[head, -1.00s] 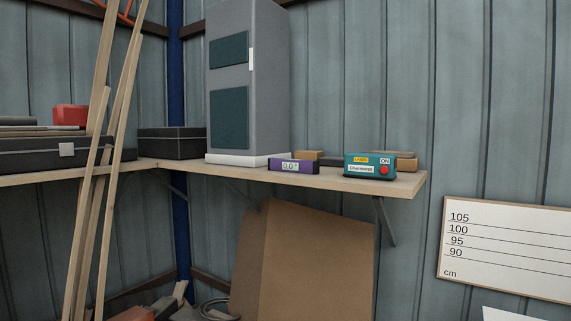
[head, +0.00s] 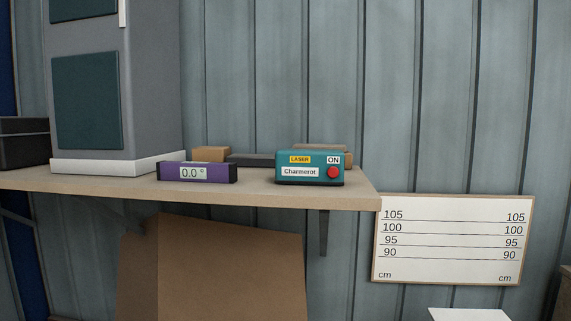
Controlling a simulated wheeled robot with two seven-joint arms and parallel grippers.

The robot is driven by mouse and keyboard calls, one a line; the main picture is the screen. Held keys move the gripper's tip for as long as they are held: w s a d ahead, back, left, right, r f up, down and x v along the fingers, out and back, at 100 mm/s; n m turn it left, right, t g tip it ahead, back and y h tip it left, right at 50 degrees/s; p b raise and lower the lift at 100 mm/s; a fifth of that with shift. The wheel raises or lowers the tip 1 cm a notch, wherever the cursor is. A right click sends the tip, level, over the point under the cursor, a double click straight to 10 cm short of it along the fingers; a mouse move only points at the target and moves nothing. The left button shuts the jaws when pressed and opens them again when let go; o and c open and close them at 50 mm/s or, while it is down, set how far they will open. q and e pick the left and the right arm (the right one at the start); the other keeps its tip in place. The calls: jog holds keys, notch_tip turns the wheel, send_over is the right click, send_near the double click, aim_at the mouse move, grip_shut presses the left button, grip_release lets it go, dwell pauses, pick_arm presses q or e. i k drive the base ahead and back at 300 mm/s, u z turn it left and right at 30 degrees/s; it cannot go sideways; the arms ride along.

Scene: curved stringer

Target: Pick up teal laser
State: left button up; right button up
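The teal laser (head: 310,178) is a small box with a yellow "LASER" label, a white "Charmerot" label, an "ON" label and a red button. It sits upright near the right end of the wooden shelf (head: 262,197). Nothing covers its front. Neither of my grippers shows in the head view.
A purple level reading 0.0° (head: 196,173) sits left of the laser. Brown blocks (head: 211,154) and a dark flat piece lie behind. A tall grey cabinet (head: 150,90) stands farther left. A cm board (head: 453,240) hangs right of the shelf; brown cardboard (head: 228,265) leans below.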

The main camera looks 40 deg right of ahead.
aim_at(295, 167)
jog(key=z, duration=0.65)
jog(key=i, duration=1)
jog(key=z, duration=0.95)
